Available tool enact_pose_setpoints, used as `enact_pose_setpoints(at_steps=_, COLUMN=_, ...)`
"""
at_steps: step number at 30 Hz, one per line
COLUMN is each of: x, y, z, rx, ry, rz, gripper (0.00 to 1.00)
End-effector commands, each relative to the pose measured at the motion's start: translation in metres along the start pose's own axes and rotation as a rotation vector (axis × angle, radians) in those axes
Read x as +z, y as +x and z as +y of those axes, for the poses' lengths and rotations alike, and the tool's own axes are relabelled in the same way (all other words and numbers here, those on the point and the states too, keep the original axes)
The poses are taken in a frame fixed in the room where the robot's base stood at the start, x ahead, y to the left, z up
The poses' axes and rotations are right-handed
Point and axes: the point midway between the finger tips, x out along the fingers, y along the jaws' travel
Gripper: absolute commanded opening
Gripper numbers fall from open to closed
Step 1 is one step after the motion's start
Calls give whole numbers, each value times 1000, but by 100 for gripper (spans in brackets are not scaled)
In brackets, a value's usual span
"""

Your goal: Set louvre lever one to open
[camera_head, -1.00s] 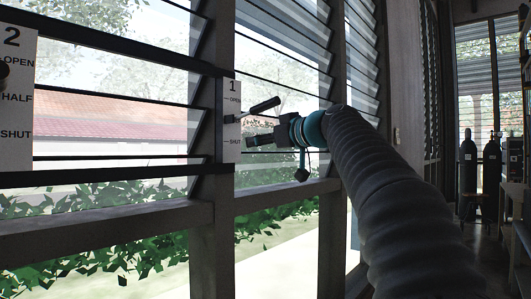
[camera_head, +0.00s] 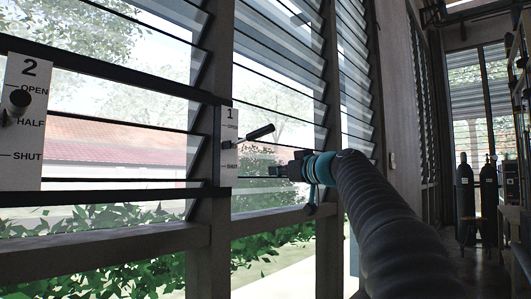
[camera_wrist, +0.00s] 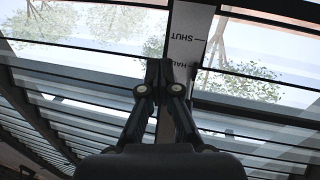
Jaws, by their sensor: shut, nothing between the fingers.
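The white plate of lever one (camera_head: 228,168) is on the dark window post and carries a "1" and OPEN at its top. Louvre lever one (camera_head: 260,132) has a black handle sticking out from the plate, tilted up to the right. Its base meets the plate below OPEN, about mid-height. My gripper (camera_head: 272,171) is shut and empty, below and right of the handle and apart from it. In the wrist view, the plate (camera_wrist: 187,35) appears upside down with SHUT and part of HALF, beyond my fingertips (camera_wrist: 165,65); the lever handle cannot be made out there.
Plate two (camera_head: 28,170) is at the left, with its dark knob (camera_head: 19,100) between OPEN and HALF. Glass louvre slats (camera_head: 280,60) fill the windows, above a sill rail (camera_head: 100,246). Gas cylinders (camera_head: 466,195) stand far right.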

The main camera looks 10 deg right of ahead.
Motion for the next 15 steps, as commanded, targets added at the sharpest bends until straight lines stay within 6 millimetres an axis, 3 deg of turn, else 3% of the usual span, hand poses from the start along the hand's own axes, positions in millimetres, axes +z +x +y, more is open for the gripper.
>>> enact_pose_setpoints(at_steps=1, x=12, y=-8, z=11, rx=0, ry=71, rz=3, gripper=0)
enact_pose_setpoints(at_steps=4, x=24, y=-18, z=17, rx=-35, ry=300, rz=25, gripper=0)
enact_pose_setpoints(at_steps=15, x=44, y=-46, z=20, rx=-231, ry=1222, rz=85, gripper=0)
